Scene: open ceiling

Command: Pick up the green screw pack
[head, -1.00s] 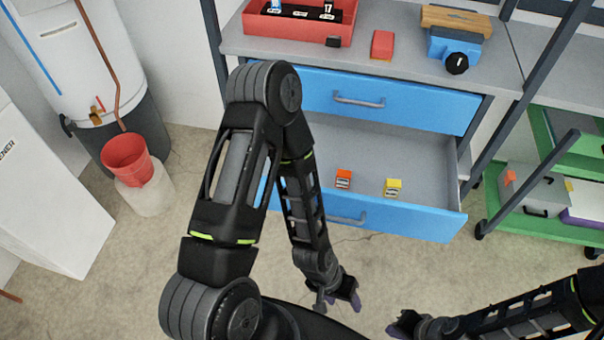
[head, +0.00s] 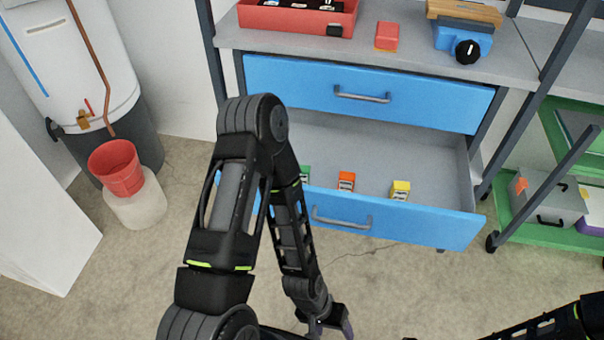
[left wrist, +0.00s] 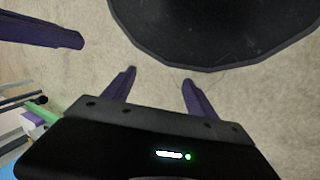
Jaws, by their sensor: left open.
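The green screw pack (head: 305,173) stands in the open lower drawer (head: 385,155) in the head view, partly hidden behind my left arm. An orange pack (head: 346,181) and a yellow pack (head: 401,189) stand to its right in the same drawer. My left gripper (head: 330,332) hangs low over the floor at the bottom edge, in front of the drawer and away from the packs. In the left wrist view its two purple fingers (left wrist: 158,88) are apart with only floor between them.
The upper blue drawer (head: 370,95) is shut. Floor before the drawer is clear.

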